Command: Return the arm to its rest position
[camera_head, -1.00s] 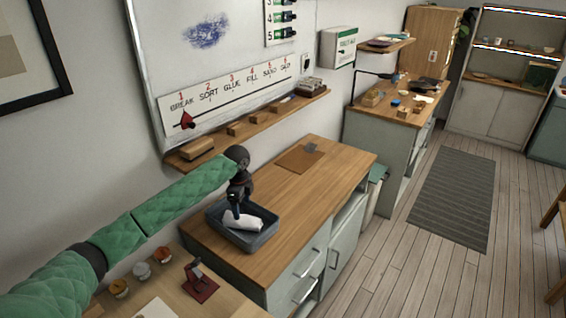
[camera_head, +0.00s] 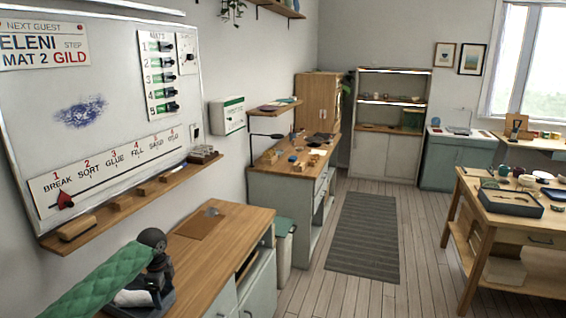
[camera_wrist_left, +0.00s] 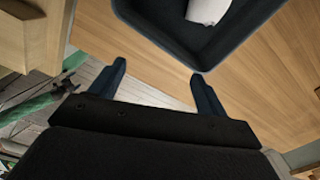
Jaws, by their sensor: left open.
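My left arm, in a green quilted sleeve (camera_head: 100,285), reaches in from the lower left of the head view. My left gripper (camera_head: 158,282) is at the dark tray, low in that view, and its fingertips are hard to make out there. In the left wrist view the two dark blue fingers of my left gripper (camera_wrist_left: 160,84) stand wide apart with nothing between them. The dark tray (camera_wrist_left: 200,55) lies beyond the fingertips, with a white cloth-like item (camera_wrist_left: 207,10) inside it. My right gripper is in neither view.
The tray is on a wooden-topped cabinet (camera_head: 228,225) with a brown board (camera_head: 200,223) farther back. A whiteboard (camera_head: 95,100) and a narrow ledge (camera_head: 130,204) with wooden blocks line the wall at left. Floor around the grey rug (camera_head: 365,235) is clear. A work table stands right (camera_head: 510,225).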

